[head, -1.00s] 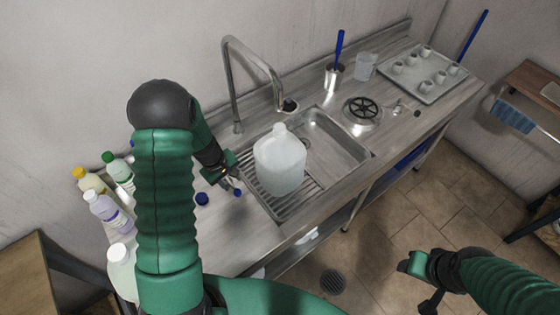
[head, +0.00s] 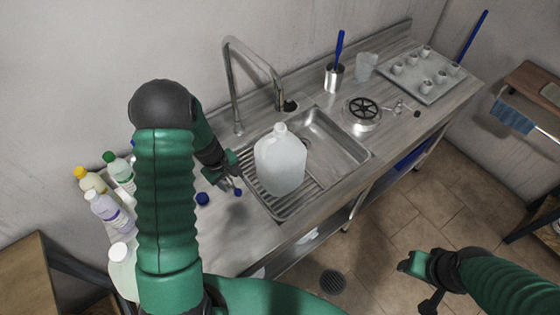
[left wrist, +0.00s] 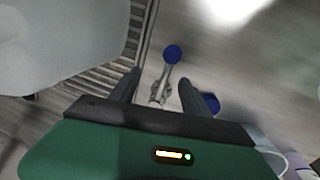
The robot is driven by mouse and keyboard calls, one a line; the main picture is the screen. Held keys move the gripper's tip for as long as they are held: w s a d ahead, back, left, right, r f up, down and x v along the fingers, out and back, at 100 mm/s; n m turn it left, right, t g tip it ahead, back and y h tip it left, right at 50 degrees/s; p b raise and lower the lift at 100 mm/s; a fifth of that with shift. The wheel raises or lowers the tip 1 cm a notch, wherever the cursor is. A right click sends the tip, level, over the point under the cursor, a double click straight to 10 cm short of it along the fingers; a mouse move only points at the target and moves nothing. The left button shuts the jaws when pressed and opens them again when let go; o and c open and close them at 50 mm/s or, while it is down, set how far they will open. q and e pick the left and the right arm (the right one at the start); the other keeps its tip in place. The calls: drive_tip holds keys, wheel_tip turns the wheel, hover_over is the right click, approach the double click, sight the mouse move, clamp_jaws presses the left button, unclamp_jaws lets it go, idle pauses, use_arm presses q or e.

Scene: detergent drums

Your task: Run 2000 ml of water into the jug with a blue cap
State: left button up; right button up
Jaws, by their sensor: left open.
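A translucent white jug (head: 281,162) stands upright on the ribbed drainer beside the sink basin, its neck pale. Its side also fills the upper left of the left wrist view (left wrist: 60,40). A blue cap (head: 202,199) lies on the counter left of it, partly hidden behind a finger in the left wrist view. My left gripper (head: 229,184) is open, low over the counter left of the jug. A thin metal lever with a blue knob (left wrist: 172,53) shows between its fingers, apparently not gripped. The metal faucet (head: 252,61) arches behind the jug. My right gripper (head: 413,264) hangs over the floor; its jaws are unclear.
Several bottles (head: 107,209) crowd the counter's left end, partly behind my left arm. The sink basin (head: 338,138) is empty. A blue-handled brush in a metal cup (head: 333,76), a clear cup (head: 366,66), a round drain-like fitting (head: 362,111) and a tray with small cups (head: 430,84) stand farther right.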

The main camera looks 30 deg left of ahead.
use_arm(q)
drive_tip(key=shift+s+a+r+p, duration=0.1)
drive_tip(key=shift+s+r+p, duration=0.05)
drive_tip(key=shift+r+p, duration=0.8)
drive_tip(key=shift+s+r+p, duration=0.1)
drive_tip(key=shift+r+p, duration=0.45)
drive_tip(key=shift+r, duration=0.7)
wheel_tip(320, 180, up, 16)
drive_tip(key=s+a+b, duration=0.1)
drive_tip(key=s+b, duration=0.1)
drive_tip(key=s, duration=0.1)
drive_tip(key=s+d+f+m+b, duration=0.3)
drive_tip(key=d+f+m, duration=0.2)
drive_tip(key=d, duration=0.5)
drive_tip(key=s+d+f+m+b, duration=0.3)
drive_tip(key=d+f+m, duration=0.2)
drive_tip(key=d+m, duration=0.3)
drive_tip(key=shift+s+d+f+t+y, duration=0.15)
drive_tip(key=shift+d+f+t+y, duration=0.2)
drive_tip(key=shift+d, duration=0.75)
drive_tip(key=shift+a, duration=0.35)
